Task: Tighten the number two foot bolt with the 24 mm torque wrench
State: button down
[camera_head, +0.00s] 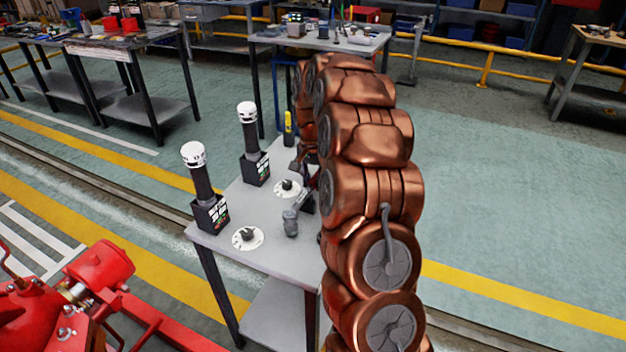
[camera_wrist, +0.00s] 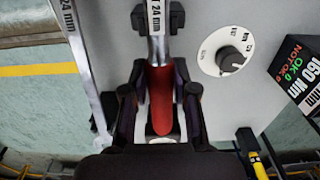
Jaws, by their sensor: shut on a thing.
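In the wrist view my gripper (camera_wrist: 160,92) is shut on the red handle of a wrench (camera_wrist: 162,105) labelled 24 mm, above the grey table. In the head view my copper arm hides most of my gripper, and a grey tool head (camera_head: 290,222) shows over the table. The red pumpset (camera_head: 60,300) is at the lower left with bolt heads (camera_head: 66,333) on it. I cannot tell which is the number two foot bolt.
The grey table (camera_head: 265,270) carries two black stands with white-capped cylinders (camera_head: 205,190) (camera_head: 250,140) and two dials (camera_head: 247,238) (camera_head: 287,188). A yellow-and-black tool (camera_head: 288,125) stands at its back. A box marked 160 Nm (camera_wrist: 300,75) is right of the gripper. Floor right of my arm is clear.

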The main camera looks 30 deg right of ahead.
aim_at(312, 180)
jog(key=shift+f, duration=0.45)
jog(key=c, duration=0.8)
grip_release()
notch_tip(312, 180, up, 12)
jog(key=shift+a, duration=0.1)
dwell(0.6)
